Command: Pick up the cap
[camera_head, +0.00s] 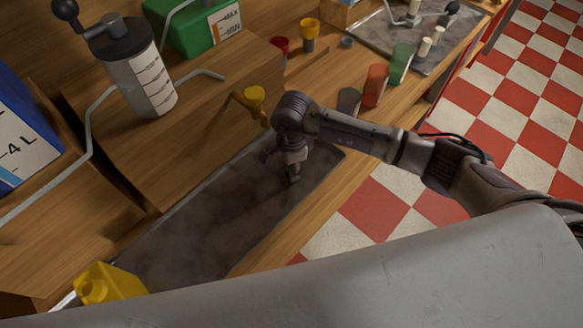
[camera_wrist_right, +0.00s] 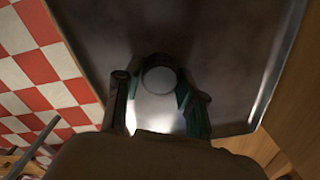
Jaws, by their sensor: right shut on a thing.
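My right gripper (camera_head: 294,176) is low over the dark metal tray (camera_head: 215,215) at the front of the workbench, pointing down. In the right wrist view its fingers (camera_wrist_right: 160,90) are shut on a small round grey cap (camera_wrist_right: 160,80), one finger on each side. The cap shows as a pale disc over the tray. I cannot tell whether it touches the tray. In the head view the cap is hidden by the gripper. My left gripper is out of view.
A yellow can (camera_head: 108,284) stands at the tray's near left end. The tray's middle is bare.

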